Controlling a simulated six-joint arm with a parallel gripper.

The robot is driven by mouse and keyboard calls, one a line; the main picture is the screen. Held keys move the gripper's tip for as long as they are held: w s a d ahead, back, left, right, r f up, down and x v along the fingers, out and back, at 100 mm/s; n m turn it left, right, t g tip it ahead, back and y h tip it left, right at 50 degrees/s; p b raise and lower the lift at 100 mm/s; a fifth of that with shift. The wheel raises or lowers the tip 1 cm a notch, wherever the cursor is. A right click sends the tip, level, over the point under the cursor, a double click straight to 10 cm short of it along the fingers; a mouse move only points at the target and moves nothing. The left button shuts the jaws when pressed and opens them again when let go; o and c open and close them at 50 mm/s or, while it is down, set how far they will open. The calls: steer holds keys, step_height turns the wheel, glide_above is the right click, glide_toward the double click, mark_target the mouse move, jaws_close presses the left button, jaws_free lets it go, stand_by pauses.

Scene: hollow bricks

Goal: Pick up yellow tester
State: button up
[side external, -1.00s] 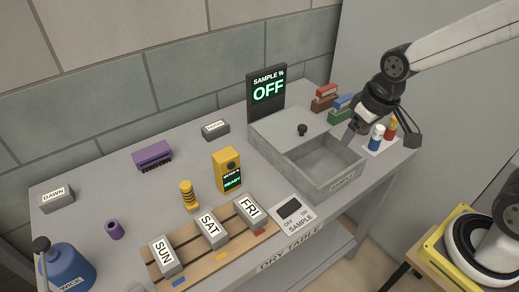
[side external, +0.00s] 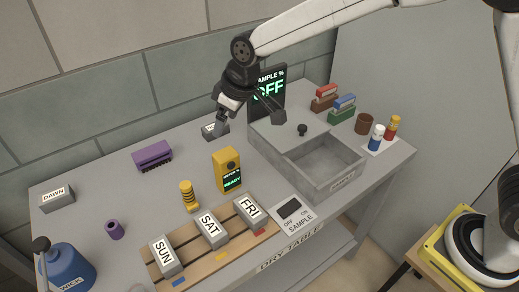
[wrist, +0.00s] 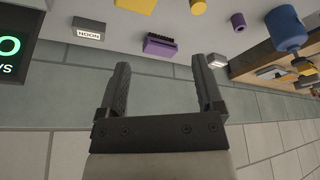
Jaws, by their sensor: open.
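The yellow tester (side external: 227,170) stands upright on the table, left of the grey box. Its dark screen shows green text reading READY. In the wrist view a yellow block at the top edge (wrist: 135,5) appears to be the tester, cut off by the frame. My gripper (side external: 220,124) is high over the back of the table, above and behind the tester, not touching it. The wrist view shows its two fingers (wrist: 160,66) apart with nothing between them.
A yellow ringed cylinder (side external: 188,195) stands left of the tester. The SUN, SAT and FRI blocks lie on a wooden rack (side external: 190,246) in front. The NOON block (side external: 208,131) and purple brush-like block (side external: 152,154) are behind. The open grey box (side external: 316,178) and sample display (side external: 277,82) are right.

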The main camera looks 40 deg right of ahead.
steer(key=n, duration=0.2)
glide_above(186, 185)
steer(key=s+d, duration=0.1)
steer(key=s, duration=0.1)
step_height(186, 185, down, 2)
steer(key=shift+y, duration=0.5)
steer(key=shift+w+d+f, duration=0.1)
steer(key=shift+f, duration=2.7)
steer(key=shift+w+f, duration=0.1)
steer(key=shift+f, duration=2.7)
steer(key=shift+x, duration=1.25)
steer(key=shift+x, duration=2.6)
steer(key=shift+w+d, duration=0.1)
steer(key=shift+d, duration=0.1)
jaws_close()
